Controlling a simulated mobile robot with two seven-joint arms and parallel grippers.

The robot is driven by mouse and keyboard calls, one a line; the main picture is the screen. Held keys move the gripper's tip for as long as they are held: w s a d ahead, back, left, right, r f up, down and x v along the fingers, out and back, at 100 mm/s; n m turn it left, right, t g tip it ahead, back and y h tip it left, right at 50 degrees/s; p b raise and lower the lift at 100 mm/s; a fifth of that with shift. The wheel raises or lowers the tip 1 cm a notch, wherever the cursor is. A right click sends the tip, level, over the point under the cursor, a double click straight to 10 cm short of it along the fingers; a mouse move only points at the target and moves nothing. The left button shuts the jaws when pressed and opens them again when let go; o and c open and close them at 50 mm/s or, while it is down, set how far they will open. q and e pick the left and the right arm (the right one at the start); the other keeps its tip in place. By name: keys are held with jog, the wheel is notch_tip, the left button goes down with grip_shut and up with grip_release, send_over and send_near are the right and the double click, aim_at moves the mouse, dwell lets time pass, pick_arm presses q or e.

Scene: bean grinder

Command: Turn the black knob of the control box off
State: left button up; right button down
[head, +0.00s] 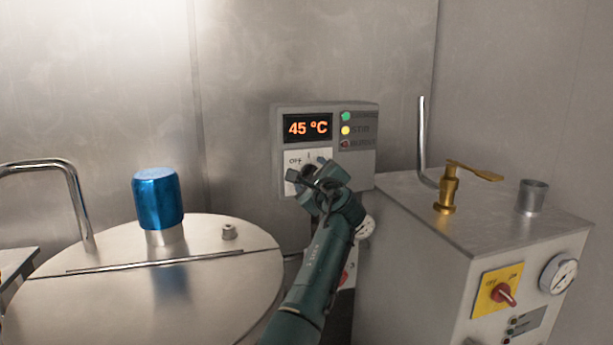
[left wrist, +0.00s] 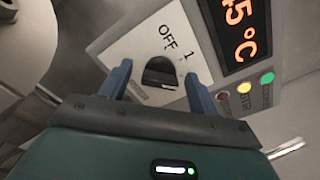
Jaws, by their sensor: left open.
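The control box (head: 361,170) is a grey box on the steel wall, with an orange display reading 45 °C. In the left wrist view, its black knob (left wrist: 160,73) sits on a white plate (left wrist: 133,45) marked OFF and 1. I cannot tell for sure which mark it points to. My left gripper (head: 312,178) is in front of the plate and hides the knob in the head view. Its blue-grey fingers are open, one on each side of the knob in the left wrist view (left wrist: 157,70). Contact with the knob cannot be told.
A round steel lid (head: 110,255) with a blue cap (head: 158,198) lies to the left. A steel machine (head: 400,235) with a brass lever (head: 450,190), a red switch (head: 502,295) and a gauge (head: 558,274) stands close on the right. The wall above the box is clear.

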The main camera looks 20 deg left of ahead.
pick_arm(q)
jog(key=shift+w+a, duration=0.1)
pick_arm(e)
jog(key=shift+w+a, duration=0.2)
pick_arm(q)
jog(key=c, duration=1)
pick_arm(e)
jog(key=shift+w, duration=0.1)
